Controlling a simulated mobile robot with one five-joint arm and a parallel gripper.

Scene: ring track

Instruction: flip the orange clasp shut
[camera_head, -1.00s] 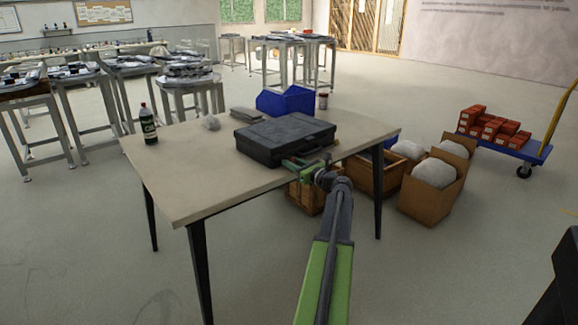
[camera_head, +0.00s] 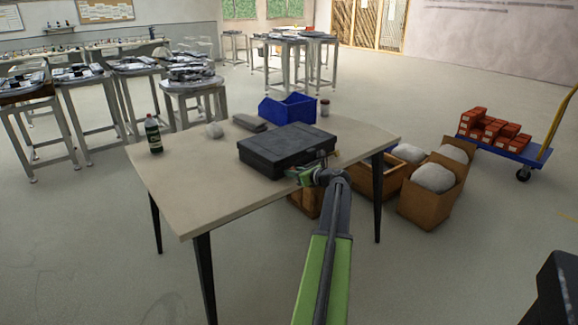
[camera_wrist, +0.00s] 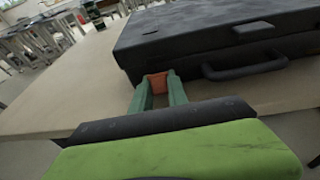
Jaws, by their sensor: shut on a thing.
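The black case (camera_head: 285,148) lies closed on the table, and its front face fills the upper right of the wrist view (camera_wrist: 215,38). The orange clasp (camera_wrist: 158,84) is at the left part of the case's front, left of the carry handle (camera_wrist: 245,68). My gripper (camera_head: 299,174) is at the case's front edge. In the wrist view its two green fingers (camera_wrist: 159,78) stand on either side of the clasp and are shut on it. The fingers hide the clasp's sides, and I cannot tell its exact angle.
The table (camera_head: 190,190) is bare at its left front. A bottle (camera_head: 153,134), a blue bin (camera_head: 287,108) and a small jar (camera_head: 325,107) stand on it. Cardboard boxes (camera_head: 424,203) stand on the floor beyond its right side.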

